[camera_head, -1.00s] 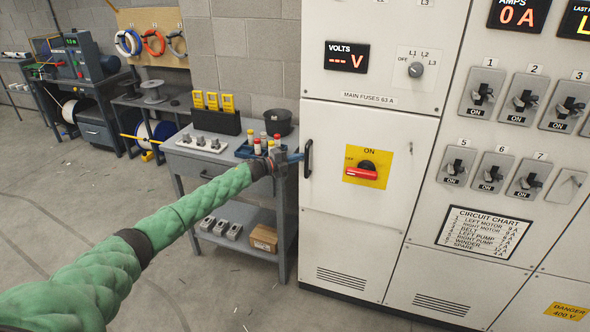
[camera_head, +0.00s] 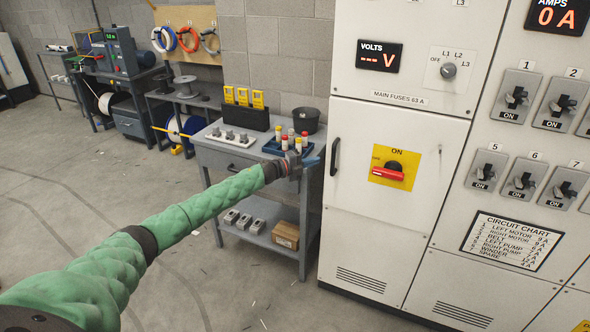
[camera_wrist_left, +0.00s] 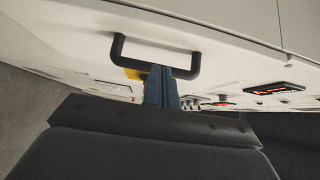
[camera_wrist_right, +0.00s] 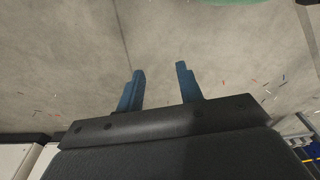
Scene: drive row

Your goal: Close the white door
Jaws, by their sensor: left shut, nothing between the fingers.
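The white door (camera_head: 362,190) is a cabinet panel with a black bar handle (camera_head: 335,157) at its left edge and a yellow plate with a red rotary switch (camera_head: 389,174). It looks about flush with the cabinet front; no clear gap shows. My left gripper (camera_head: 316,160) is shut and empty, just left of the handle. In the left wrist view its blue fingers (camera_wrist_left: 161,86) reach toward the handle (camera_wrist_left: 158,49) and overlap it; I cannot tell whether they touch. My right gripper (camera_wrist_right: 160,82) is open and empty over bare floor, outside the head view.
A grey workbench (camera_head: 232,158) with a blue tray (camera_head: 272,148), black pot (camera_head: 306,119) and yellow meters stands left of the cabinet, under my left gripper. Circuit switches (camera_head: 516,96) fill the panel at right. The floor (camera_head: 120,190) at left is clear.

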